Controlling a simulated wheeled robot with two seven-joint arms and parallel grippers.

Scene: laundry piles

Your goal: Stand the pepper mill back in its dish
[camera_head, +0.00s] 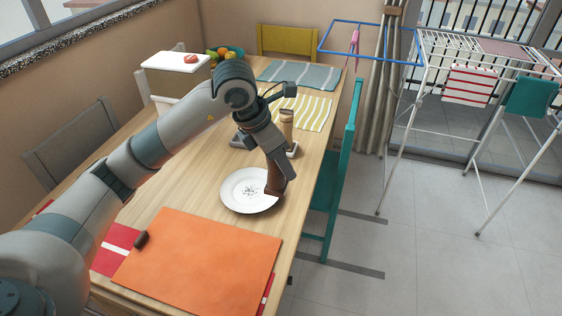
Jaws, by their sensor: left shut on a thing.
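My left gripper (277,156) comes down from above and is shut on a dark brown pepper mill (274,181). The mill is slightly tilted and overlaps the right part of a white plate (232,202). I cannot tell whether its lower end touches the plate or table. Dark specks lie in the middle of the plate. Behind the gripper a lighter wooden mill (287,118) stands upright at a low grey dish (293,149), which is partly hidden by my gripper. My right gripper is not in view.
Striped cloths (313,112) and a fruit bowl (226,54) lie farther back. A teal chair (335,185) stands at the table's right edge. Bare wood (180,190) shows left of the plate.

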